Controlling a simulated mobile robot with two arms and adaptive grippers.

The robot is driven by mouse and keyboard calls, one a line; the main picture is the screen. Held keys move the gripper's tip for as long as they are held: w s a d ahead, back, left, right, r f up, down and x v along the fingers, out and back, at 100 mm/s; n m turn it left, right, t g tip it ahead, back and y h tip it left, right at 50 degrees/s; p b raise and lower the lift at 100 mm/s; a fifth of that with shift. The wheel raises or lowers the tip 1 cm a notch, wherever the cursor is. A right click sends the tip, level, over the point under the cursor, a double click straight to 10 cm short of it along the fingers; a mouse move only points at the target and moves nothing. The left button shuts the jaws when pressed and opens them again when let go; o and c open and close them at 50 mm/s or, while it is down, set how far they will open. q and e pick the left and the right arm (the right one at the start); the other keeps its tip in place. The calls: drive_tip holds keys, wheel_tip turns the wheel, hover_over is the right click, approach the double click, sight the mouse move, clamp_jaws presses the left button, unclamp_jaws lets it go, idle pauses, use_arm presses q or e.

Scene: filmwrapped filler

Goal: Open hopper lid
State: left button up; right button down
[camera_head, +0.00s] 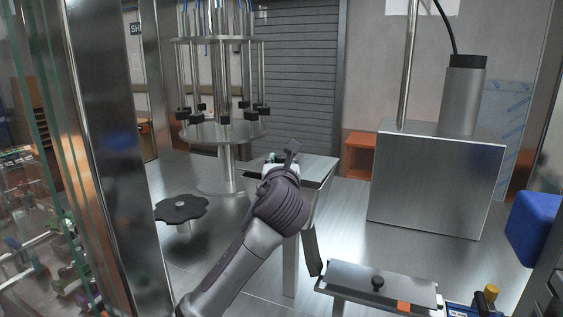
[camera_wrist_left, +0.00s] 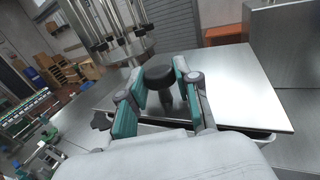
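The hopper lid (camera_head: 318,167) is a flat steel plate lying level on the hopper in the middle of the head view. In the left wrist view the lid (camera_wrist_left: 240,85) spreads out beneath my fingers, with a round black knob (camera_wrist_left: 160,76) standing on it. My left gripper (camera_head: 289,152) is over the lid's left part. In the left wrist view the left gripper (camera_wrist_left: 159,72) has its green-padded fingers apart, one on each side of the knob. A small gap shows at the left finger; contact on the right cannot be told. The right gripper is not in view.
A black star handwheel (camera_head: 181,209) and a rod carousel (camera_head: 222,132) are left.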

use_arm(q)
clamp_jaws()
drive_tip(key=shift+w+r+g, duration=0.15)
drive_tip(key=shift+r+g, duration=0.25)
drive_tip(key=shift+r, duration=0.45)
drive_tip(key=r+g, duration=0.1)
drive_tip(key=w+r+m+g, duration=0.1)
drive_tip(key=r, duration=0.1)
drive_tip(key=w+r+g, duration=0.1)
drive_tip(key=r, duration=0.1)
drive_tip(key=shift+w+d, duration=0.1)
drive_tip(key=shift+d, duration=0.3)
drive_tip(key=shift+w+d+r+m+g, duration=0.3)
drive_tip(key=shift+w+r+g, duration=0.4)
drive_tip(key=shift+r, duration=0.2)
drive_tip(key=shift+w+d+r+m+g, duration=0.2)
drive_tip(key=shift+w+r+m+g, duration=0.1)
drive_tip(key=shift+w+r+g, duration=0.4)
drive_tip(key=shift+w+r, duration=0.15)
drive_tip(key=shift+r, duration=0.1)
drive_tip(key=o, duration=0.8)
unclamp_jaws()
drive_tip(key=shift+f, duration=0.1)
drive_tip(key=v, duration=1.2)
